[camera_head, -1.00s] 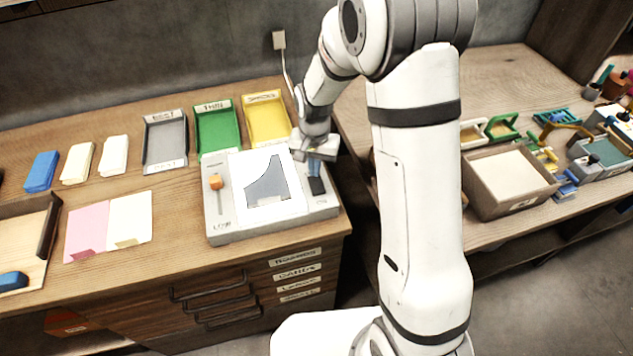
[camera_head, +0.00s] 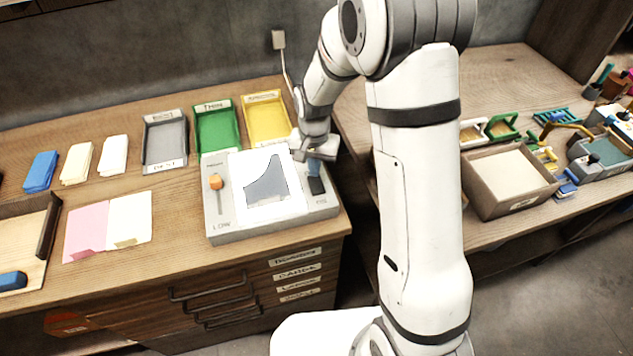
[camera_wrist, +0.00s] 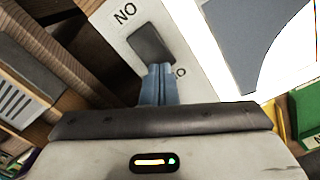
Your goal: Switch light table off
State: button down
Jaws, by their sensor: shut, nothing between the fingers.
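The light table (camera_head: 226,226) is a pale grey box on the wooden bench, with an orange-knobbed slider (camera_head: 215,182) on its left. Its white panel (camera_head: 285,203) looks bright, with a grey curved shape (camera_head: 268,181) lying on it. A dark rocker switch (camera_head: 317,186) sits on the right side of the box. In the wrist view the switch (camera_wrist: 150,42) lies just beyond the fingertips, between printed letters. My gripper (camera_wrist: 158,68) has blue fingers shut together with nothing between them. The tips are at the switch's edge; I cannot tell if they touch. The gripper also shows in the head view (camera_head: 315,172).
Grey (camera_head: 165,162), green (camera_head: 201,150) and yellow (camera_head: 266,145) trays stand behind the light table. Pink and cream sheets (camera_head: 108,220) lie to its left. A cable runs up to a wall socket (camera_head: 279,40). A brown box (camera_head: 476,190) stands on the right bench.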

jog(key=shift+f+b, duration=0.7)
jog(key=shift+f, duration=0.25)
jog(key=shift+r, duration=0.1)
jog(key=shift+r+p, duration=2.25)
jog(key=shift+r, duration=1.25)
jog(key=s+d+r+n+t, duration=0.2)
jog(key=s+d+r, duration=0.4)
jog(key=s+r, duration=0.45)
jog(key=s+d+r+n, duration=0.1)
jog(key=s+d+r, duration=0.1)
jog(key=s, duration=0.3)
jog(key=s+d+r+t, duration=0.1)
jog(key=s+d+r, duration=0.1)
jog(key=s+r, duration=0.2)
jog(key=shift+s+d+r+n, duration=0.3)
jog(key=shift+s+d+n, duration=0.1)
jog(key=shift+s, duration=0.45)
